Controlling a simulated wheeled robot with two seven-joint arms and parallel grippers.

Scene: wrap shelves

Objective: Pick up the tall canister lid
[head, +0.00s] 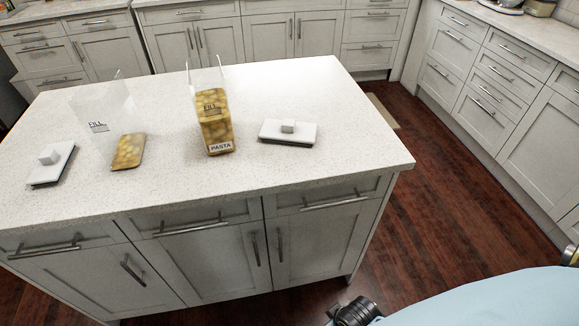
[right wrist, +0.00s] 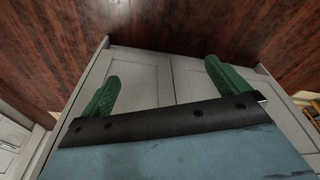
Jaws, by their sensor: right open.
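Two white lids with square knobs and dark undersides lie on the island countertop in the head view. One lid (head: 290,133) is right of the tall clear canister; the other lid (head: 52,163) is at the far left. I cannot tell for certain which belongs to the tall canister. The tall canister (head: 220,146) stands open, with yellow contents and a PASTA label. A clear, seemingly empty container (head: 99,126) stands left of it. My right gripper (right wrist: 160,82) is open and empty, its green fingers apart, far from both lids. My left gripper is not in view.
A flat yellow piece (head: 128,151) lies beside the clear container. The island countertop (head: 340,170) is bare toward its right and front. Cabinet doors (right wrist: 140,75) and wood floor (right wrist: 180,30) face the right wrist. More cabinets (head: 500,80) line the back and right.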

